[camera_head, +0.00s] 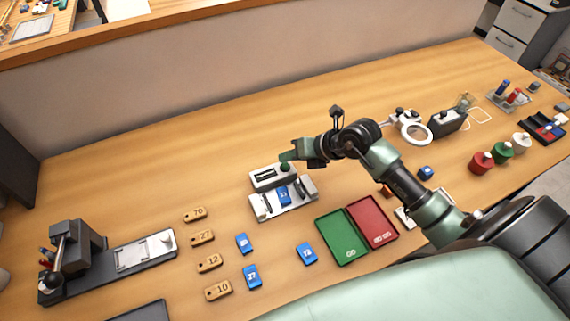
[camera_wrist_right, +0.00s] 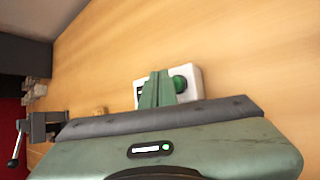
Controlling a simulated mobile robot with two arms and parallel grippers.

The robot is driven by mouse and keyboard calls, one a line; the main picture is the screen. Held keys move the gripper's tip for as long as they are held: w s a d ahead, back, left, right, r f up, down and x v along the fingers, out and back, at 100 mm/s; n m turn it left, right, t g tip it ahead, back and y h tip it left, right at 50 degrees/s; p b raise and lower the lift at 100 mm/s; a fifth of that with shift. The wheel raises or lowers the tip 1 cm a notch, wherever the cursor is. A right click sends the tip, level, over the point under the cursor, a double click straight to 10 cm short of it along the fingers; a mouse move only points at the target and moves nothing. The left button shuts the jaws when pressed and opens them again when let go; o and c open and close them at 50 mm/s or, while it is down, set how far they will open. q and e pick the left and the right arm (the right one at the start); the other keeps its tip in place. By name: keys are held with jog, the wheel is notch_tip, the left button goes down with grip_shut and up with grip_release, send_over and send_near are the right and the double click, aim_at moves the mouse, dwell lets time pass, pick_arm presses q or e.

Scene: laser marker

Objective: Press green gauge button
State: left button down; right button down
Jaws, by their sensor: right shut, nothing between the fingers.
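The gauge (camera_head: 265,181) is a light box with a dark display, standing on the table left of the middle in the head view. Its round green button (camera_head: 285,167) is at the box's right end. My right gripper (camera_head: 287,156) is shut and empty, its green fingertips just above and behind the button; I cannot tell whether they touch it. In the right wrist view the closed fingers (camera_wrist_right: 157,88) stand in front of the gauge (camera_wrist_right: 197,76) and hide part of it. The green button (camera_wrist_right: 181,84) shows just right of them. My left gripper is out of view.
A blue tag (camera_head: 284,196) lies in the fixture in front of the gauge. Green (camera_head: 341,239) and red (camera_head: 374,220) trays lie to the right. The table behind the gauge is clear.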

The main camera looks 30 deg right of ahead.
aim_at(288, 167)
jog(key=shift+f, duration=0.4)
jog(key=shift+f+b, duration=0.55)
dwell(0.5)
jog(key=shift+r, duration=0.1)
jog(key=shift+r+p, duration=0.85)
notch_tip(288, 167, up, 5)
jog(key=p, duration=0.4)
jog(key=shift+r, duration=0.1)
dwell(0.3)
dwell(0.5)
